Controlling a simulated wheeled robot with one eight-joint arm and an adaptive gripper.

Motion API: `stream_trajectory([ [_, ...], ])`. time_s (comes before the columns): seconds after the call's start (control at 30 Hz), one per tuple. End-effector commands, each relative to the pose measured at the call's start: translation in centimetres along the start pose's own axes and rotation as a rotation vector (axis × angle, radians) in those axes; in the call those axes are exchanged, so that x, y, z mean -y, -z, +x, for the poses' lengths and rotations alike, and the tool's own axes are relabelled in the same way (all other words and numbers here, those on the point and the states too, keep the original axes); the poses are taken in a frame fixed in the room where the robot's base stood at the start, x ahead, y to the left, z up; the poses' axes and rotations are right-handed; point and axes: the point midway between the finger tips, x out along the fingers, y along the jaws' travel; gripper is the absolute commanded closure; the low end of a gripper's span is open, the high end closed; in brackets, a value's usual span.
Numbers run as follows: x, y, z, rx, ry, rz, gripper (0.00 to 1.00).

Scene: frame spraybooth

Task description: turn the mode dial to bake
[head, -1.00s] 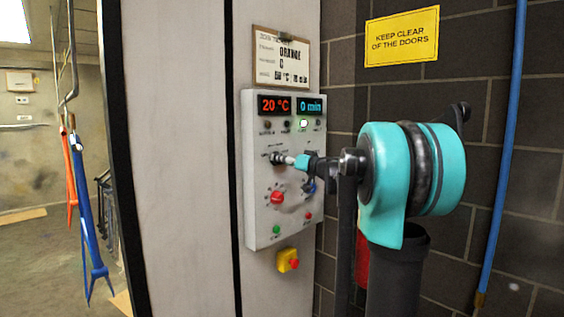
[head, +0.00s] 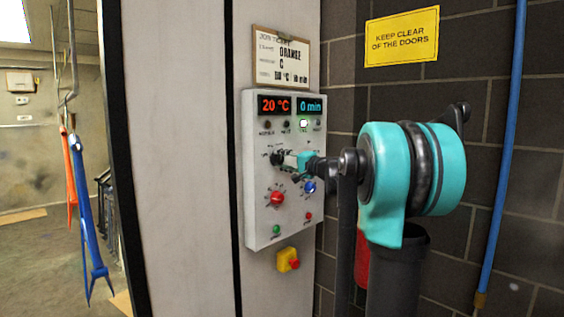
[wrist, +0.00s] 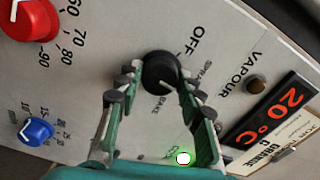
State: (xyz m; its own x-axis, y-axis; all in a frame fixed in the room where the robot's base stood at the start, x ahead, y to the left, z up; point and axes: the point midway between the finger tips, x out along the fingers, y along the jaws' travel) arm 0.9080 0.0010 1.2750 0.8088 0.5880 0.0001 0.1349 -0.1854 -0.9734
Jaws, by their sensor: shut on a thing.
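The black mode dial (wrist: 160,72) sits on the grey control panel, with OFF, BAKE and other labels around it. My gripper (wrist: 158,88) has one finger on each side of the dial and is shut on it. In the head view the dial (head: 276,158) shows just left of my gripper (head: 286,160), on the upper middle of the panel. The BAKE label (wrist: 160,106) lies between my fingers in the wrist view. I cannot clearly tell which label the dial points to.
The panel (head: 254,215) also carries a red knob (head: 277,198), a blue knob (head: 310,187) and a lit green lamp (head: 304,124). Displays read 20 °C (head: 274,105) and 0 min (head: 311,106). A yellow box with a red button (head: 288,260) is below.

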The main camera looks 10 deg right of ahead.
Motion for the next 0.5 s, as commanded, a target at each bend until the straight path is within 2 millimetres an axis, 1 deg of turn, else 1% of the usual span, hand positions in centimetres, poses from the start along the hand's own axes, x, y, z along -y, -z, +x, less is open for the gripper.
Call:
stream_trajectory([
  [0.5, -0.02, 0.07, -0.01, -0.002, 0.0, 0.487, 0.92],
])
